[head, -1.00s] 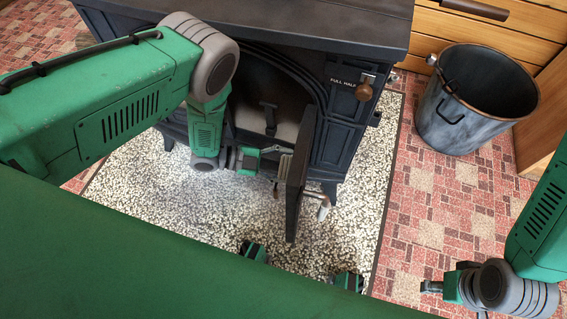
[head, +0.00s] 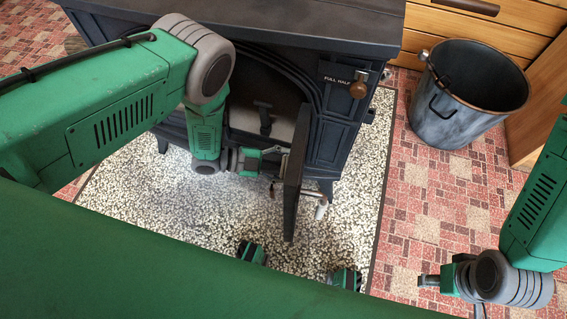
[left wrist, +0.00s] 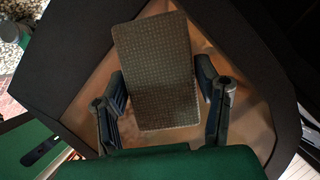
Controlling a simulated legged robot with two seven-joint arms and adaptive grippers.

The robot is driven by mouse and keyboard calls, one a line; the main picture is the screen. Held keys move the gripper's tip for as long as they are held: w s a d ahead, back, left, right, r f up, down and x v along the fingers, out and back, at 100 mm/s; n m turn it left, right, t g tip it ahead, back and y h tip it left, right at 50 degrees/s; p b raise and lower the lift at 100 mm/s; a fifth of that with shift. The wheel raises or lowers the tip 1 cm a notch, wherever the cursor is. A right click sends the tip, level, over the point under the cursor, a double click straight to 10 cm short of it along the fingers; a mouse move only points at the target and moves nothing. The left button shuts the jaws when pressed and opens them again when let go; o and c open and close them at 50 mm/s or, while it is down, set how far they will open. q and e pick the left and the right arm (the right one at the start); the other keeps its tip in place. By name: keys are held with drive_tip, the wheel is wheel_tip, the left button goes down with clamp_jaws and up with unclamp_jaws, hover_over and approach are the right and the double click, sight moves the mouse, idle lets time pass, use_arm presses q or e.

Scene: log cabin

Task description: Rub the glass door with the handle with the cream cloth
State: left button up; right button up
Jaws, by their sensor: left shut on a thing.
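The glass door (head: 293,180) of the dark stove stands swung open and shows nearly edge-on in the head view. Its wire handle (head: 319,208) sticks out on the right side. My left gripper (head: 264,160) is at the door's left face. In the left wrist view, the left gripper (left wrist: 160,88) is shut on the cloth (left wrist: 153,55), a woven rectangle that looks grey-brown in the shade. The cloth lies in front of the amber glass (left wrist: 88,92) inside the dark frame; whether it touches cannot be told. My right gripper (head: 430,281) is at the lower right, away from the stove; its jaws are unclear.
The stove (head: 340,125) has a knob (head: 358,88) at its upper right and an open firebox behind the door. It stands on a speckled hearth slab (head: 345,235). A metal bucket (head: 460,105) stands on the tiled floor to the right, near wooden drawers (head: 480,28).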

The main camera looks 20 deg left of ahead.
sight(283, 175)
use_arm(q)
drive_tip(key=shift+s+d+r+p, duration=0.1)
drive_tip(key=shift+s+d+p, duration=0.1)
drive_tip(key=shift+s+p, duration=1)
drive_tip(key=shift+s+d+p, duration=0.6)
drive_tip(key=shift+s+p, duration=0.95)
drive_tip(key=shift+s, duration=2.95)
drive_tip(key=shift+w+a+b, duration=0.2)
drive_tip(key=shift+w+b, duration=1.25)
drive_tip(key=shift+w, duration=2.5)
drive_tip(key=shift+w+a+b, duration=0.15)
drive_tip(key=shift+w+b, duration=0.3)
drive_tip(key=shift+w, duration=0.5)
drive_tip(key=shift+w+a+b, duration=0.1)
drive_tip(key=shift+w+b, duration=0.35)
drive_tip(key=shift+w, duration=0.5)
drive_tip(key=a, duration=0.6)
drive_tip(key=shift+s, duration=0.35)
